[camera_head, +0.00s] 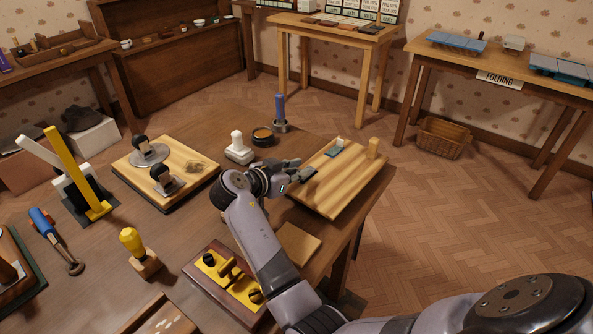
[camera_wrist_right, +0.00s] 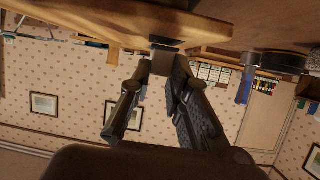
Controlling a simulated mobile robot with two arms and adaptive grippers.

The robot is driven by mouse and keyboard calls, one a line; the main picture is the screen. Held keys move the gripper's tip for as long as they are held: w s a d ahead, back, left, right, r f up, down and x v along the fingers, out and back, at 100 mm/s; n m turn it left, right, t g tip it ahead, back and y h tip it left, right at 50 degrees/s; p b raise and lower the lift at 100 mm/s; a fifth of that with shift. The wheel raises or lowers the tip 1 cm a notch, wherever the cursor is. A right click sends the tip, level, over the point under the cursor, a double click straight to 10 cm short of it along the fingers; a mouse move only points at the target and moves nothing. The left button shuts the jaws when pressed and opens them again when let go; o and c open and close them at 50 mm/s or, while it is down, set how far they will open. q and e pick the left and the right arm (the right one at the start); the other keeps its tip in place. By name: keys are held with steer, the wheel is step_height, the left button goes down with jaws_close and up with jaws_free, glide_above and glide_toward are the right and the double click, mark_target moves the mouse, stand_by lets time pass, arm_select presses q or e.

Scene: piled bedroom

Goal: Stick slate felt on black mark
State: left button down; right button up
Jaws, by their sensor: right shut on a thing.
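My right gripper (camera_head: 297,174) is at the left edge of a light wooden board (camera_head: 345,188) on the table. In the right wrist view the right gripper (camera_wrist_right: 160,75) is shut on a small grey piece (camera_wrist_right: 160,63), likely the slate felt, seen nearly edge-on. Just above it in that view, a dark patch (camera_wrist_right: 166,41), possibly the black mark, shows at the wooden surface (camera_wrist_right: 110,22). The piece looks very close to this patch; I cannot tell whether they touch. The head view hides both behind my gripper. My left gripper is not in view.
A white-handled stamp (camera_head: 238,148), a dark round tin (camera_head: 263,137) and a blue-handled tool (camera_head: 280,113) stand behind my gripper. A yellow tray (camera_head: 229,284) lies near my forearm.

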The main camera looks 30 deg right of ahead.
steer(key=shift+f+b, duration=0.35)
steer(key=shift+f, duration=0.15)
stand_by(0.5)
steer(key=o, duration=0.8)
steer(key=shift+o, duration=0.2)
step_height(320, 180, up, 10)
stand_by(0.5)
